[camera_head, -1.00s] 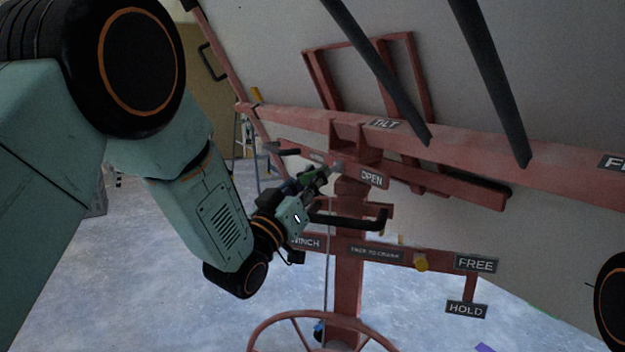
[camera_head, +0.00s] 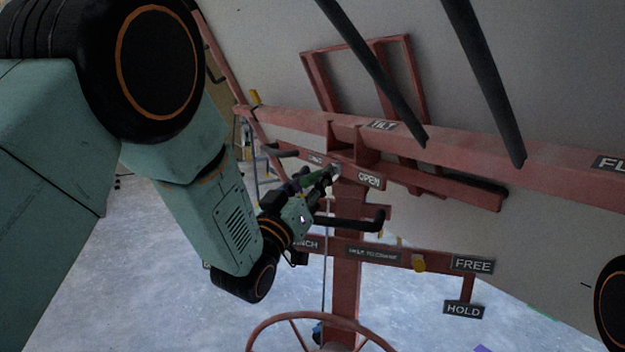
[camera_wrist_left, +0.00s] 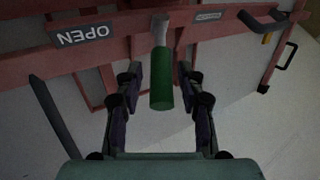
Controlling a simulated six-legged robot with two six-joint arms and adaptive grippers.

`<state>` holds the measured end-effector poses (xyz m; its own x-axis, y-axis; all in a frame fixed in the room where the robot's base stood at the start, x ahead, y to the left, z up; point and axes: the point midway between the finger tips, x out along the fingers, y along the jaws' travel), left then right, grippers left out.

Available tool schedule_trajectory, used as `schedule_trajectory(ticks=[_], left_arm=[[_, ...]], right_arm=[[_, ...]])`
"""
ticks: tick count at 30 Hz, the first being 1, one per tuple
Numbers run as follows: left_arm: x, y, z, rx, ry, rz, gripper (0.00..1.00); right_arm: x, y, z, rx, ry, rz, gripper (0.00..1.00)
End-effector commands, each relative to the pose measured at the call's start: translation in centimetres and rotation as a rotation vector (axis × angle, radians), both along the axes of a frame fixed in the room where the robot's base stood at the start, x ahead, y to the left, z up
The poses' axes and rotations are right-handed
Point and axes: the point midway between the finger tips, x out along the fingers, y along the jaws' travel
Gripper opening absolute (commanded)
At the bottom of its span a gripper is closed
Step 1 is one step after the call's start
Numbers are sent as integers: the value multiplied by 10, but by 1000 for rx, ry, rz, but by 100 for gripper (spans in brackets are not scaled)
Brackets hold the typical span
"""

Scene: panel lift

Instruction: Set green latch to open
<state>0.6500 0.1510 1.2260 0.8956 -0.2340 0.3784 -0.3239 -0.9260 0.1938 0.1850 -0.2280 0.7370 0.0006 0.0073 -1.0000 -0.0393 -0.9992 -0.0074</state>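The green latch (camera_wrist_left: 161,88) shows in the left wrist view as a green cylindrical handle on a grey stem, hanging from a red beam. My left gripper (camera_wrist_left: 160,84) is open, with one finger on each side of the handle and a gap to both. In the head view the green latch (camera_head: 316,178) is partly hidden by my left gripper (camera_head: 322,179). The OPEN label (camera_head: 369,179) is on the red beam, right of the latch; in the wrist view the OPEN label (camera_wrist_left: 85,34) appears upside down, to the left. My right gripper is not in view.
A red post (camera_head: 346,280) carries a black crank handle (camera_head: 350,222) just below my left gripper. A red wheel (camera_head: 287,318) sits at the bottom. A large pale panel (camera_head: 560,90) leans above.

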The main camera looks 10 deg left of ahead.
Motion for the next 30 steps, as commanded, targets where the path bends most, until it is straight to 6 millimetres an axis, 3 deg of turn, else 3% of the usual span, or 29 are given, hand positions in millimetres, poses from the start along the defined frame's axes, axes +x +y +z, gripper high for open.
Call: schedule_trajectory(ticks=[13, 30], left_arm=[[-9, 2, -5, 0, 5, 0, 44], [-98, 26, -43, -1, 6, 0, 44]], right_arm=[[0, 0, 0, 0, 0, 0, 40], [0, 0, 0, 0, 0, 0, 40]])
